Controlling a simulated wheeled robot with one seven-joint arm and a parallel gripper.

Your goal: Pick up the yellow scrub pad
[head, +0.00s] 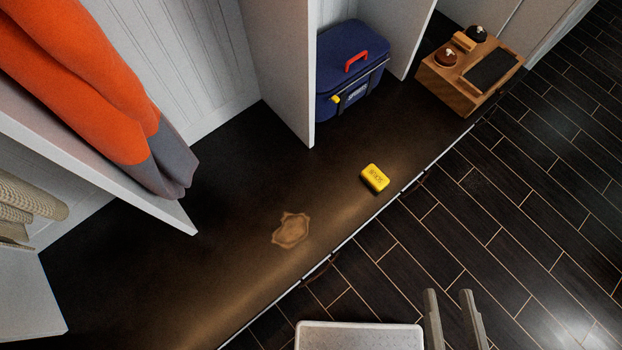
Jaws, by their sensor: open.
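The yellow scrub pad (375,178) lies on the dark bench top (225,225), close to its front edge. It is a small rounded block with dark lettering on its top face. My gripper (451,310) shows at the bottom of the head view as two grey fingers, apart and empty. In the picture it is below and to the right of the pad, over the dark floor, and does not touch the pad.
A blue bag (350,65) with a red handle sits in a cubby behind the pad. A wooden box (470,72) stands farther right on the bench. A brown stain (291,230) lies left of the pad. Orange cloth (90,80) hangs at upper left. White dividers flank the cubby.

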